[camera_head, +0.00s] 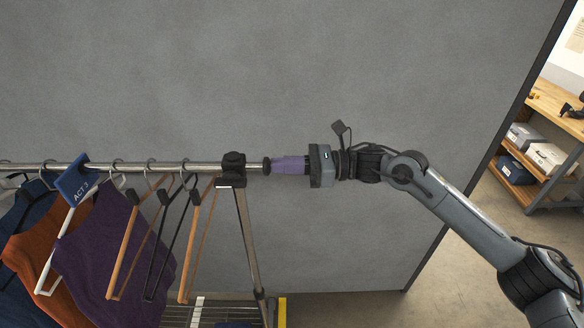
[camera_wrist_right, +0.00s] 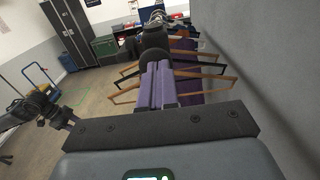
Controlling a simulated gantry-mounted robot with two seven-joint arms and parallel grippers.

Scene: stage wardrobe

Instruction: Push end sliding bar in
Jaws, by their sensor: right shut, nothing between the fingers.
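The sliding end bar is a short chrome bar (camera_head: 254,168) sticking out right from the black joint (camera_head: 233,169) on top of the rack's upright. It ends in a small black cap (camera_head: 266,166). My right gripper (camera_head: 273,165) has purple fingers, shut and empty, pointing left in line with the bar. The fingertips are at the cap and seem to touch it; a tiny gap cannot be ruled out. In the right wrist view the two purple fingers of the right gripper (camera_wrist_right: 157,64) lie side by side before a black fitting (camera_wrist_right: 153,37).
The chrome rail (camera_head: 140,166) runs left with several hangers and garments, among them a purple garment (camera_head: 110,255) and a blue "ACT 3" tag (camera_head: 77,184). The rack's upright (camera_head: 247,240) stands below the joint. A grey wall (camera_head: 360,80) lies behind; a wooden shelf (camera_head: 550,104) stands far right.

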